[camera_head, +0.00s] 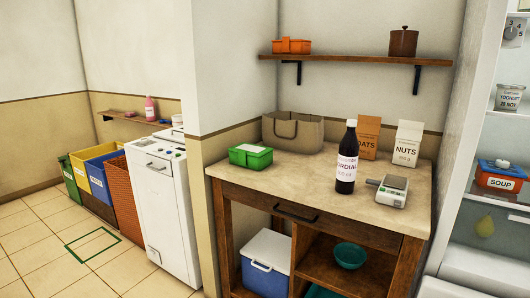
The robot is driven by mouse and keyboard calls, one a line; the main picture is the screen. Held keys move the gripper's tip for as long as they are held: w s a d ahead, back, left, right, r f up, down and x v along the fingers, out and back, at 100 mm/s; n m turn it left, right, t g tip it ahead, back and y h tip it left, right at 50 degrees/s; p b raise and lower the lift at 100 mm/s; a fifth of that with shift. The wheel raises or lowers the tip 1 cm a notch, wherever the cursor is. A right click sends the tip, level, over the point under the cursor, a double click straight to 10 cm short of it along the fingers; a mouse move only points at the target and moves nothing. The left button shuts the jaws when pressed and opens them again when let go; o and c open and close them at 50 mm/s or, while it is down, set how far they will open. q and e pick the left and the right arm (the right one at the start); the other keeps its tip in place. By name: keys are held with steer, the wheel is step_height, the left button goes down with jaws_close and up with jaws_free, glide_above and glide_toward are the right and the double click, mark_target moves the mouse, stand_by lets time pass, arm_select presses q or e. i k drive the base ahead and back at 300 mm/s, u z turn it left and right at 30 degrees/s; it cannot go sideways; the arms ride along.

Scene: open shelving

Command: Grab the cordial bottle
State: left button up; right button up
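Neither of my grippers shows in the head view.
Behind the bottle stand an oats bag (368,136) and a nuts bag (408,143). A green box (250,156) and a fabric basket (292,132) are to the left. A wall shelf (360,60) hangs above. An open fridge (500,210) is at right. Counter space left of the bottle is clear.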

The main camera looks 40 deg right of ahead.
mark_target(349, 147)
steer(key=i, duration=1.45)
steer(key=z, duration=2)
